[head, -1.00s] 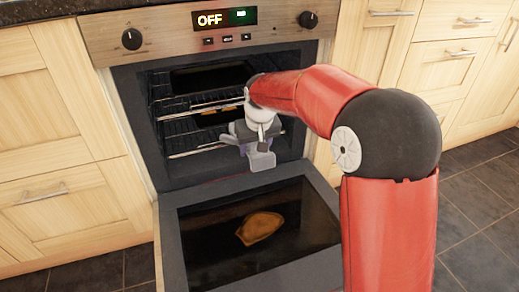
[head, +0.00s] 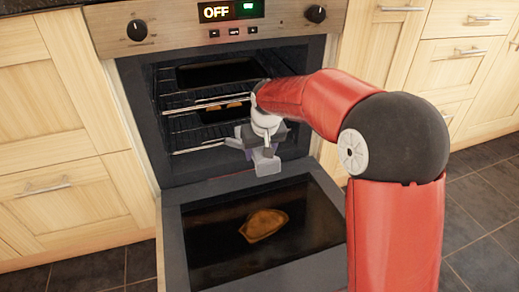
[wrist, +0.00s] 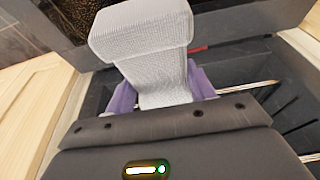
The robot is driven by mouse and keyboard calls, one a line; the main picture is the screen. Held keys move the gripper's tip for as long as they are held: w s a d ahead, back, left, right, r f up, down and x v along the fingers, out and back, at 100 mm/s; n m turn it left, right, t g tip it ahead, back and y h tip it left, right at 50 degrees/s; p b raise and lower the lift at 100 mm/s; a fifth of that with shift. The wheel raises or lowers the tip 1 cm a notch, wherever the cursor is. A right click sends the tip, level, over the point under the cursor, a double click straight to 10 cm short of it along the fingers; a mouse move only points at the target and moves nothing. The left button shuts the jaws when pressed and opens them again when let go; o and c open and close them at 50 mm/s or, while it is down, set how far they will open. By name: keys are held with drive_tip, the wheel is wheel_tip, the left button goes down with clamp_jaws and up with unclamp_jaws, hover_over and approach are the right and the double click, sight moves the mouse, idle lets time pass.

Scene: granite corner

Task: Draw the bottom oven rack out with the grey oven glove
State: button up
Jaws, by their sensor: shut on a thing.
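My gripper (head: 262,158) is shut on the grey oven glove (wrist: 160,60), a pale knitted piece. It shows between the purple fingers in the wrist view and as a small grey block in the head view (head: 267,166). The glove is just in front of the oven opening, above the open door. The bottom oven rack (head: 195,150) is a wire rack inside the oven, its bright front rail running towards my gripper. A rail (wrist: 250,89) also passes beside the glove in the wrist view. My gripper hides its right part, and I cannot tell whether the glove touches it.
Wooden cupboards (head: 50,190) flank the oven.

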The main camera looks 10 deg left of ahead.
sight(268, 160)
drive_tip(key=shift+s+d+b, duration=0.15)
drive_tip(key=shift+s+d, duration=0.2)
drive_tip(key=shift+s, duration=0.35)
drive_tip(key=shift+s+d+b, duration=0.2)
drive_tip(key=shift+s+d, duration=0.2)
drive_tip(key=shift+s, duration=0.35)
drive_tip(key=shift+s+d+b, duration=0.15)
drive_tip(key=shift+s+d, duration=0.2)
drive_tip(key=shift+s, duration=0.35)
drive_tip(key=shift+s+d, duration=0.1)
drive_tip(key=shift+s, duration=0.2)
drive_tip(key=shift+s+d, duration=0.4)
drive_tip(key=shift+s, duration=0.4)
drive_tip(key=shift+s+d, duration=0.4)
drive_tip(key=shift+s, duration=0.45)
drive_tip(key=shift+s+d, duration=0.4)
drive_tip(key=shift+s, duration=0.4)
drive_tip(key=shift+s+d, duration=0.45)
drive_tip(key=shift+s, duration=0.45)
drive_tip(key=shift+s+d, duration=0.4)
drive_tip(key=shift+s, duration=0.5)
drive_tip(key=shift+s+d, duration=0.45)
drive_tip(key=shift+s, duration=0.45)
drive_tip(key=shift+s+d, duration=0.45)
drive_tip(key=shift+s, duration=0.45)
drive_tip(key=shift+s+d, duration=0.4)
drive_tip(key=shift+s, duration=0.5)
drive_tip(key=shift+s+d, duration=0.45)
drive_tip(key=shift+s, duration=0.45)
